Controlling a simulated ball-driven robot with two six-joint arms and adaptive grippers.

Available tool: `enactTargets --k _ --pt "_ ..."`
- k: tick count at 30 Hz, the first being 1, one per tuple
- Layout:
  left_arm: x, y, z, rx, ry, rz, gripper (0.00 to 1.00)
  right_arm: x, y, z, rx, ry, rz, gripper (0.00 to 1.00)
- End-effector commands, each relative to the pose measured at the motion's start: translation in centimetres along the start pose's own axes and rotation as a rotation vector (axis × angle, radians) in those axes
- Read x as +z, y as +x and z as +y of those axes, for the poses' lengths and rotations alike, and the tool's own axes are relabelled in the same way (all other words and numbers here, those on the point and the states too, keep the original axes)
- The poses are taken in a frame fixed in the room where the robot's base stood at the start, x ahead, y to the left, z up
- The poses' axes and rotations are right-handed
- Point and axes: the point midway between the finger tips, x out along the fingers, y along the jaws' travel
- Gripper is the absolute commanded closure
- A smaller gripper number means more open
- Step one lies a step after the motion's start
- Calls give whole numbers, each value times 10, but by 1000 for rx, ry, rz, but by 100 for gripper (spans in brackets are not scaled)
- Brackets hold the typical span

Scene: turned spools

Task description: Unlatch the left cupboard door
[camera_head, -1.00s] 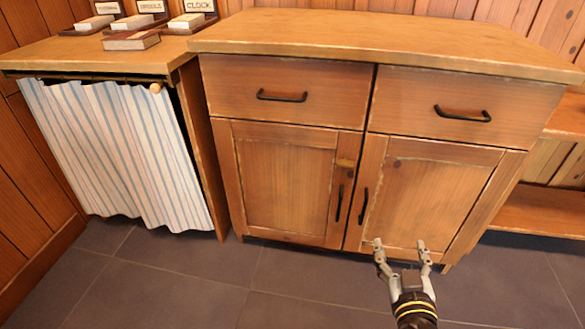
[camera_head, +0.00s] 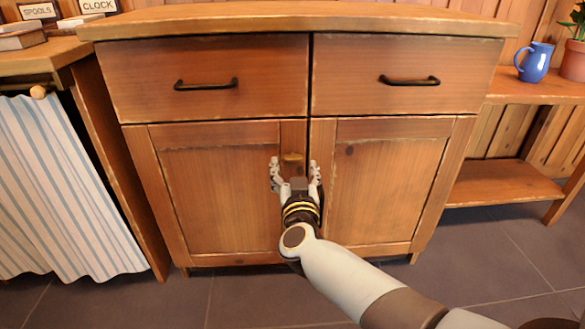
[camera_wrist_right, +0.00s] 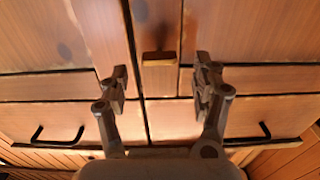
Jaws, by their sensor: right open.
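The cupboard's left door (camera_head: 215,195) is shut, flush beside the right door (camera_head: 385,190). A small brass-coloured latch (camera_head: 292,157) sits crosswise near the top of the left door's inner edge. It also shows in the right wrist view as a small block (camera_wrist_right: 158,58). My right gripper (camera_head: 294,164) is open in front of the latch, its fingers on either side of it. In the right wrist view the gripper (camera_wrist_right: 160,66) has nothing between its fingers but the view of the latch; contact cannot be told. The door handles are hidden behind my right arm. My left gripper is out of view.
Two drawers, left (camera_head: 205,80) and right (camera_head: 400,78), are shut above the doors, with black handles. A striped curtain (camera_head: 65,190) hangs at the left. A shelf (camera_head: 505,183) with a blue jug (camera_head: 535,62) above stands at the right.

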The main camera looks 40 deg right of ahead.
Motion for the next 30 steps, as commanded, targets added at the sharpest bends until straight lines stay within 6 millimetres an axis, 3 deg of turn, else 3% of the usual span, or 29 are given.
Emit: enactTargets --k 6,16,27,30 --pt "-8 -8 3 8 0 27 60 2 26 0 -1 -2 0 35" --pt "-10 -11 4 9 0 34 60 0 30 0 -1 -1 0 35" --pt "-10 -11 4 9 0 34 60 0 30 0 -1 -1 0 82" --pt "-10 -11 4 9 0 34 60 0 30 0 -1 -1 -1 90"
